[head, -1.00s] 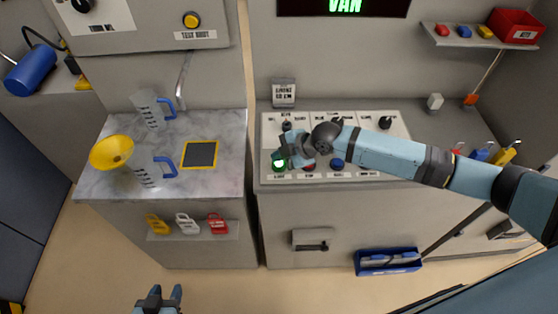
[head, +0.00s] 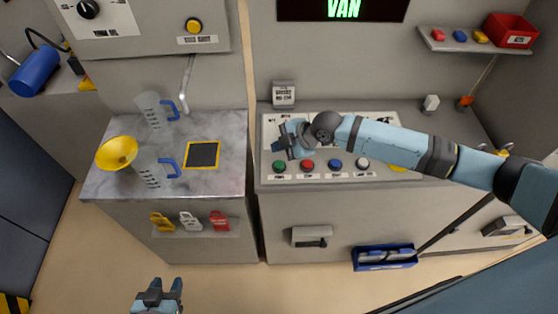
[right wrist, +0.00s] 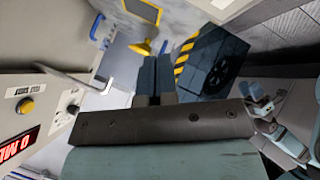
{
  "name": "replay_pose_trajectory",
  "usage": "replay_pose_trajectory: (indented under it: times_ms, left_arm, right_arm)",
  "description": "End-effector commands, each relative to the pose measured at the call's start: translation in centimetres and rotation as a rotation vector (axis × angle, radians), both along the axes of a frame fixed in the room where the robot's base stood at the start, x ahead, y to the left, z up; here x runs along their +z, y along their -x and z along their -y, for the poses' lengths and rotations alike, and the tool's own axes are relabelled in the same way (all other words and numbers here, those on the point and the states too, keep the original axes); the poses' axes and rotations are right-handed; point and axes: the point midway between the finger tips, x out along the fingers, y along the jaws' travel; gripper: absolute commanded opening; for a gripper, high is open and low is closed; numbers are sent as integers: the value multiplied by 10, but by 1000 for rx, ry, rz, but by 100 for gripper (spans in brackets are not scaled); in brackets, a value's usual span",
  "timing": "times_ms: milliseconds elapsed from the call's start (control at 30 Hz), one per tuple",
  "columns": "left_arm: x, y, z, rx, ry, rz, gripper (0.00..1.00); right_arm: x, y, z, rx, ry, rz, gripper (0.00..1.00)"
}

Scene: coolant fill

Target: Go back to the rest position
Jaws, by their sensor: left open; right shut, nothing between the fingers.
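My right gripper (head: 285,142) is shut and empty. It hangs over the left part of the button panel (head: 380,177), above the green button (head: 279,166) and apart from it. In the right wrist view its closed fingers (right wrist: 156,78) point toward the marble counter area. The red button (head: 307,165), blue button (head: 335,164) and white button (head: 363,163) sit in a row beside the green one. My left gripper (head: 160,288) is open and empty at the bottom of the head view, in front of the marble counter.
The marble counter (head: 225,135) holds two clear jugs (head: 152,110) with blue handles, a yellow funnel (head: 116,152) and a dark yellow-edged pad (head: 203,155). A blue tray (head: 385,257) is low on the right cabinet.

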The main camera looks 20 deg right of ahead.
Motion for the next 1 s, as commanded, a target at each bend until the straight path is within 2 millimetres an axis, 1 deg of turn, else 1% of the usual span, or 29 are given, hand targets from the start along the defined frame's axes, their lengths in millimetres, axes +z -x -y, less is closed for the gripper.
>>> replay_pose_trajectory:
  times_ms: [767,867,967,1000]
  left_arm:
    - [-2,0,-1,-1,-4,1,43]
    - [-5,0,-7,13,-11,7,43]
    - [-6,2,-8,15,-12,2,43]
    - [-6,2,-8,15,-12,2,43]
  right_arm:
    - [-1,0,0,0,0,0,0]
    - [-8,9,-11,-22,-34,-12,0]
    - [-18,27,-29,-81,-106,-31,0]
    - [-22,36,-38,-115,-145,-42,0]
